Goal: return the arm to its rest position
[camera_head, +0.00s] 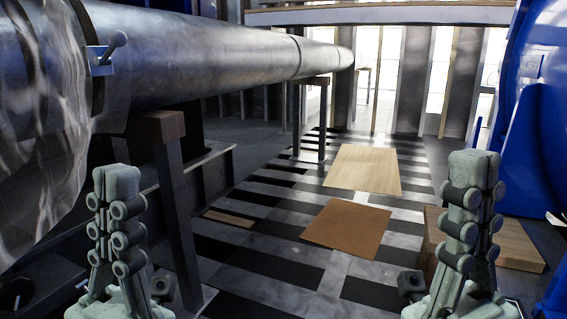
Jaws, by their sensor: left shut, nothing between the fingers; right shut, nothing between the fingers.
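My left gripper (118,172) points upward at the lower left of the head view. Its fingers are shut with nothing between them. My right gripper (474,160) points upward at the lower right, also shut and empty. Both stand apart from each other, and I see neither holding anything. The lower parts of both arms are cut off by the bottom edge of the view.
A large metal pipe (210,60) runs along the left on supports such as a post (175,215). Blue machinery (535,110) stands at right. A brown board (347,227), a pale board (365,168) and a wooden block (512,245) lie on the striped floor (270,255).

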